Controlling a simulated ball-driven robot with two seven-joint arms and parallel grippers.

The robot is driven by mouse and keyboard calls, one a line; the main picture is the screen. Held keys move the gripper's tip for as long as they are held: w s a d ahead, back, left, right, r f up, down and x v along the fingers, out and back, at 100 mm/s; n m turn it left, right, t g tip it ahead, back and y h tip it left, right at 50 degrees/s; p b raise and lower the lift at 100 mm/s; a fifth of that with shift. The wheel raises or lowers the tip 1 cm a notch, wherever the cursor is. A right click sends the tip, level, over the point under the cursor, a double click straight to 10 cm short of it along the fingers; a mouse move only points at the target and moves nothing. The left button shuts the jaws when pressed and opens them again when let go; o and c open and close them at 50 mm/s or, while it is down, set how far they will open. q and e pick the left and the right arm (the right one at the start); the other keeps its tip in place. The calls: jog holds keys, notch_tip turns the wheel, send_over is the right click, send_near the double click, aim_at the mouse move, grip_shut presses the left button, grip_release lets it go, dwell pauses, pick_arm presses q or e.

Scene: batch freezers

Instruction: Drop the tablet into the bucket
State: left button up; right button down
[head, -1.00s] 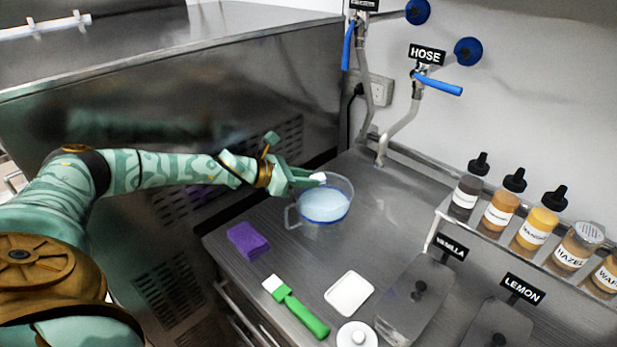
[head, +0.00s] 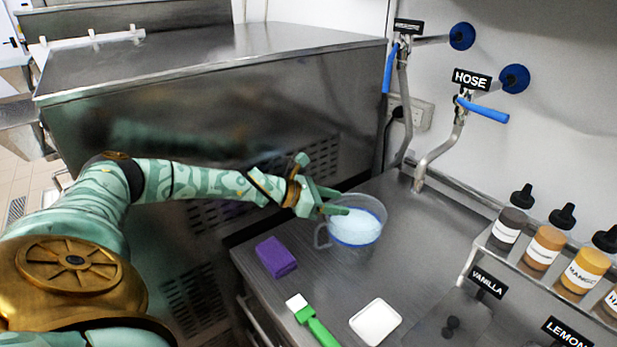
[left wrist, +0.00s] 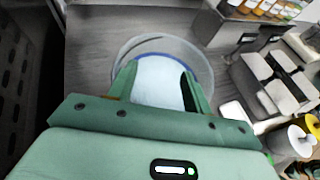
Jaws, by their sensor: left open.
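The bucket (head: 374,233) is a clear, handled container with pale blue liquid in it, standing on the steel counter. My left gripper (head: 336,202) is over the bucket's left rim, its fingers apart and nothing seen between them. In the left wrist view the open fingers (left wrist: 158,75) frame the pale liquid, with the bucket's rim (left wrist: 205,75) around them. I cannot see the tablet in either current view. My right gripper is out of view.
A purple sponge (head: 276,256), a green-handled brush (head: 315,325) and an empty white dish (head: 375,322) lie in front of the bucket. Hose taps (head: 461,100) stand behind. Labelled bottles (head: 546,248) line a shelf at right. A steel machine (head: 230,100) stands at left.

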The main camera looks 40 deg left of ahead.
pick_arm(q)
jog(key=b+v, duration=0.3)
jog(key=v, duration=1.2)
